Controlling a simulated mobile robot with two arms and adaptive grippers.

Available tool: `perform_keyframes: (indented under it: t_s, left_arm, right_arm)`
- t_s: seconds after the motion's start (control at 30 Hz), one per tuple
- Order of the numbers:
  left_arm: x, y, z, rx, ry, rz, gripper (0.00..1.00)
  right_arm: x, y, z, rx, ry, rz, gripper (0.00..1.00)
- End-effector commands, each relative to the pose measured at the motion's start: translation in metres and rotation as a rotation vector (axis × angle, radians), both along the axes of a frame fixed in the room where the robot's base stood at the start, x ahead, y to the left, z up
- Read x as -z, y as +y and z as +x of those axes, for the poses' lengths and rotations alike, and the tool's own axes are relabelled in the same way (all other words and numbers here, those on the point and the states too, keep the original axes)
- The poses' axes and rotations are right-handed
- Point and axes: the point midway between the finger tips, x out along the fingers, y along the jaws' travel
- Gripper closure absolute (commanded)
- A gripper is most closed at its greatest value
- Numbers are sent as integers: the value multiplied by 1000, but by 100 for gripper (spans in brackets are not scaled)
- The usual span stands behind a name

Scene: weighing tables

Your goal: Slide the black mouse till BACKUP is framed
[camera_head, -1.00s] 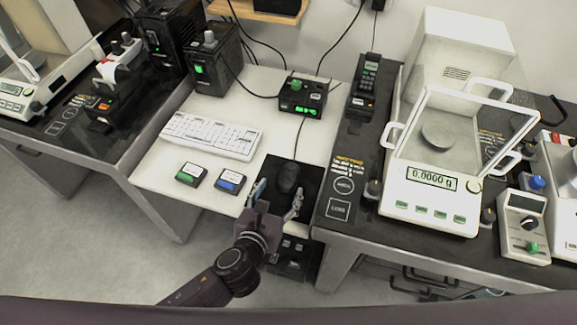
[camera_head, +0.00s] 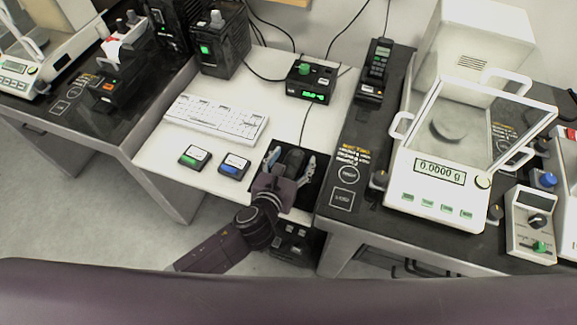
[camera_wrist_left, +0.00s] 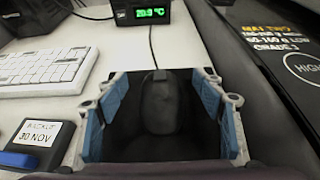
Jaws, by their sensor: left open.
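The black mouse (camera_head: 293,160) sits on a black mat (camera_head: 313,193) at the front right of the white desk. It also shows in the left wrist view (camera_wrist_left: 160,104), its cable running back. My left gripper (camera_head: 291,163) is open, with one blue-padded finger on each side of the mouse. In the left wrist view the fingers (camera_wrist_left: 158,115) stand apart from the mouse's sides. A label card with a blue edge (camera_head: 234,167) lies left of the mat; in the wrist view it (camera_wrist_left: 37,143) reads BACKUP, 30 NOV. No frame around it shows. My right gripper is not in view.
A white keyboard (camera_head: 216,120) lies behind the cards. A green-edged card (camera_head: 195,156) lies left of the blue-edged one. A black box with a green display (camera_head: 310,82) stands behind the mouse. A balance (camera_head: 438,190) stands on the black table to the right.

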Motion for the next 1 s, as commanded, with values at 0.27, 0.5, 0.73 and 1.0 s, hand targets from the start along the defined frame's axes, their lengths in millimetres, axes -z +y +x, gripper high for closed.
perform_keyframes:
  t_s: [0.27,0.5,0.73,1.0]
  left_arm:
    - [9,-6,19,0,0,0,37]
    - [9,-6,19,1,0,0,37]
    - [9,-6,19,0,0,0,60]
    - [9,-6,19,0,0,1,85]
  right_arm:
    - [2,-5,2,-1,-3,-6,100]
    - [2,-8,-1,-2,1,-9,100]
    - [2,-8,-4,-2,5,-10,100]
    - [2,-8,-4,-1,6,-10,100]
